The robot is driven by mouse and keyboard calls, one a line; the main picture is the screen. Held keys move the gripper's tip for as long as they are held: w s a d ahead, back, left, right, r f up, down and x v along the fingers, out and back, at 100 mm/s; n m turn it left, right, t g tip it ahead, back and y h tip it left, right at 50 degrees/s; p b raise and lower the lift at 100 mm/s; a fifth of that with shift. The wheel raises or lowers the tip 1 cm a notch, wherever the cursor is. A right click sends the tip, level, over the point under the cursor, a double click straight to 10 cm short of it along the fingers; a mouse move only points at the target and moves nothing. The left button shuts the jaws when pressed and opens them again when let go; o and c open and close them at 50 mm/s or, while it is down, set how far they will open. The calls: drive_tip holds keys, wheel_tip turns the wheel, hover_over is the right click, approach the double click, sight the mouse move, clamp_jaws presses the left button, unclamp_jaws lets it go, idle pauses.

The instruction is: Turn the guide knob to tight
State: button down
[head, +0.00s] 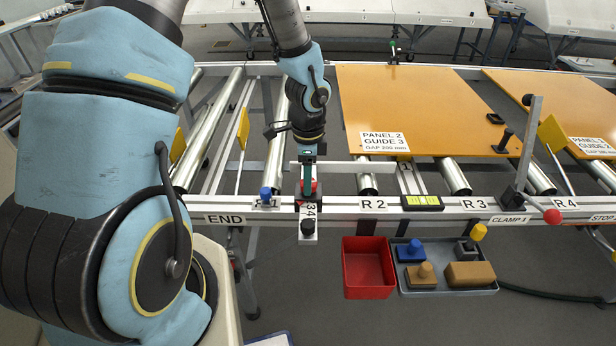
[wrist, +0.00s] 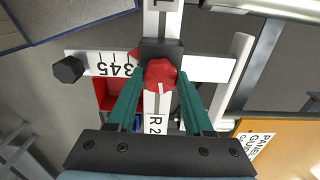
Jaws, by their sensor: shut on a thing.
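The guide knob is red and lobed, with a white line on it; in the wrist view the knob (wrist: 160,73) sits on a black block (wrist: 161,47) on the rail. My gripper (wrist: 159,84) has its two green fingers on either side of the knob and is shut on it. The white line points toward the bottom of the wrist view. In the head view my gripper (head: 307,168) points down over the rail, and only a little red of the knob (head: 314,187) shows.
A white scale bar (wrist: 100,63) crosses the rail, with a black end knob (wrist: 68,69). A blue knob (head: 265,194) stands left on the rail. A red bin (head: 368,286) and a grey tray (head: 420,290) hang in front. An orange panel (head: 430,110) lies to the right.

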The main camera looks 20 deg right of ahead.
drive_tip(key=shift+c, duration=1.5)
unclamp_jaws()
wheel_tip(320, 180, up, 11)
drive_tip(key=shift+f, duration=0.1)
drive_tip(key=a+r+n, duration=0.3)
drive_tip(key=a+n, duration=0.7)
drive_tip(key=a, duration=0.1)
drive_tip(key=s+a+r+n+t, duration=0.1)
drive_tip(key=a+r+n, duration=0.2)
drive_tip(key=a+n, duration=0.7)
drive_tip(key=a, duration=0.2)
drive_tip(key=shift+s+a+n+t, duration=0.25)
drive_tip(key=shift+a+n+t, duration=0.05)
drive_tip(key=shift+n, duration=0.1)
